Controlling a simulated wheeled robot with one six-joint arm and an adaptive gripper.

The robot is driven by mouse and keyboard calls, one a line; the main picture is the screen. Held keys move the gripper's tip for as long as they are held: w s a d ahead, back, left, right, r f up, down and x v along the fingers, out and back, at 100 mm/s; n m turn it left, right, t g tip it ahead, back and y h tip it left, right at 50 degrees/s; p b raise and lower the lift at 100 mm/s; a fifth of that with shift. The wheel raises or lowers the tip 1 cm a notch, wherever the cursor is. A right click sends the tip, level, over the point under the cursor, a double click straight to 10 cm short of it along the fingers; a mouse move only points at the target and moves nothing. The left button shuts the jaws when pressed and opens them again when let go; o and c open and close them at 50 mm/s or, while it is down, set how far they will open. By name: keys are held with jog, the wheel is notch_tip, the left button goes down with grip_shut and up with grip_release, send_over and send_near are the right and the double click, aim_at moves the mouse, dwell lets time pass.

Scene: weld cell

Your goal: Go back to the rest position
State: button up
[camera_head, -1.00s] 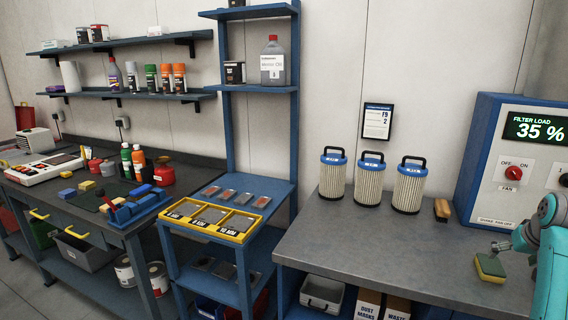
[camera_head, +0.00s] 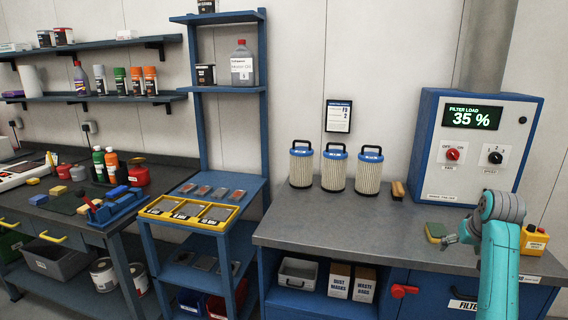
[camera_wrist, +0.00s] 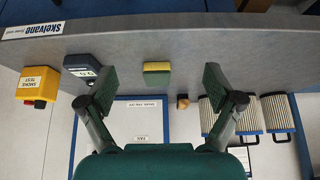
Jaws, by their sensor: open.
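My gripper (camera_head: 450,239) is over the right part of the grey workbench, at the end of my teal arm. In the wrist view my gripper (camera_wrist: 158,88) shows two dark fingers spread apart with nothing held between them. A yellow and green sponge (camera_head: 436,231) lies on the bench close by the fingers in the head view. In the wrist view the sponge (camera_wrist: 156,74) appears beyond the gap between the fingers, apart from both. The arm hides part of the bench behind it.
Three filter cartridges (camera_head: 334,168), a brush (camera_head: 398,189) and the filter control box (camera_head: 478,147) reading 35 % stand along the bench back. A yellow box with a red button (camera_head: 534,240) is right of my arm. A small display device (camera_wrist: 90,68) lies near it. The front-left bench top is clear.

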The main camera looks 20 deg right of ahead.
jog(key=s+a+f+n+t, duration=0.1)
jog(key=s+a+f+t, duration=0.1)
jog(key=a+f, duration=1)
jog(key=s+a+f+n+t, duration=0.1)
jog(key=s+a+f, duration=0.1)
jog(key=a+f, duration=0.95)
jog(key=s+a+f+t, duration=0.1)
jog(key=s+a+f, duration=0.6)
jog(key=s, duration=0.1)
jog(key=s+a+r+n+t, duration=0.1)
jog(key=s+a+t, duration=0.1)
jog(key=s+a, duration=0.55)
jog(key=s+a+r+n+t, duration=0.1)
jog(key=s+a, duration=0.4)
jog(key=s, duration=0.6)
jog(key=s+a+r+n+t+y, duration=0.1)
jog(key=s+a+r, duration=0.1)
jog(key=s+r, duration=0.5)
jog(key=s+a+r+n+t+y, duration=0.1)
jog(key=s+a+r+y, duration=0.1)
jog(key=s+r, duration=0.4)
jog(key=shift+s+a+r+t, duration=0.35)
jog(key=shift+s+a, duration=0.1)
jog(key=shift+s, duration=0.65)
